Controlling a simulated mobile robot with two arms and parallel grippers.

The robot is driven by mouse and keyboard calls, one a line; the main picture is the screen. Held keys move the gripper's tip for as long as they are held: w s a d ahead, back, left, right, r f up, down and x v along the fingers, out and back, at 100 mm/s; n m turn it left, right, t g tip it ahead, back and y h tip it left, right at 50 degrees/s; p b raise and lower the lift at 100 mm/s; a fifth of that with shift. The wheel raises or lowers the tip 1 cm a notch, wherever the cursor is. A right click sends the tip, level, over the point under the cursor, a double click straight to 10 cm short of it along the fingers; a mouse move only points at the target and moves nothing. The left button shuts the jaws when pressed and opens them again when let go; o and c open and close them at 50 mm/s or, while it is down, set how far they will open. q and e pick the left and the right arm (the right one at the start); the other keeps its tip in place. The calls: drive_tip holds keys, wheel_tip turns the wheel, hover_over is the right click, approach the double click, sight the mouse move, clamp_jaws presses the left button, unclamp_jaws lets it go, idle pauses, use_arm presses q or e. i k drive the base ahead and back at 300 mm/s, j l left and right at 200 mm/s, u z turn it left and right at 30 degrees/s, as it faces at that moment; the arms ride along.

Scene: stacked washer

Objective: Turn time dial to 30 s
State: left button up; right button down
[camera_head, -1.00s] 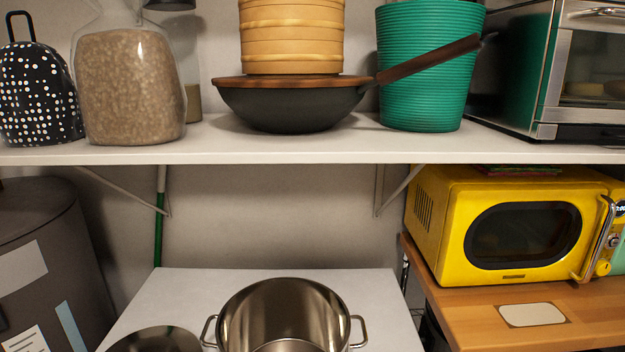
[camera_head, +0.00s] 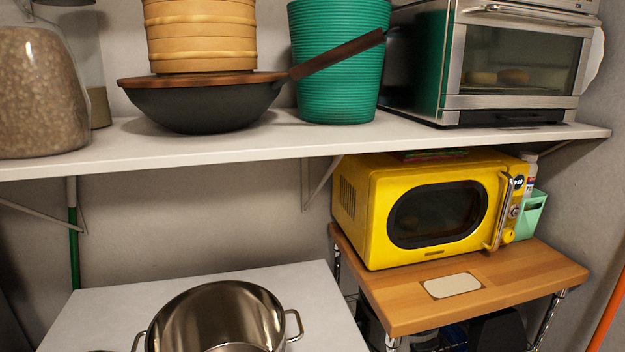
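A yellow microwave (camera_head: 365,215) stands on a wooden-topped cart at the right, below the shelf. Its dark oval door window faces me, with a silver vertical handle (camera_head: 503,210) on the door's right side. The narrow control strip right of the handle holds a small lit display (camera_head: 518,182), a small silver dial (camera_head: 514,211) below it and a round yellow knob (camera_head: 508,236) at the bottom. I cannot tell which of these sets the time, and the dial marks are too small to read. Neither of my grippers shows.
The wooden cart top (camera_head: 550,275) has a pale card (camera_head: 453,286) in front of the microwave. A mint green holder (camera_head: 533,214) stands close by its right side. A white shelf (camera_head: 250,143) with a wok and toaster oven hangs above. A steel pot (camera_head: 215,315) is at lower left.

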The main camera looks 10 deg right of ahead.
sight(508, 236)
drive_tip(key=z, duration=1.55)
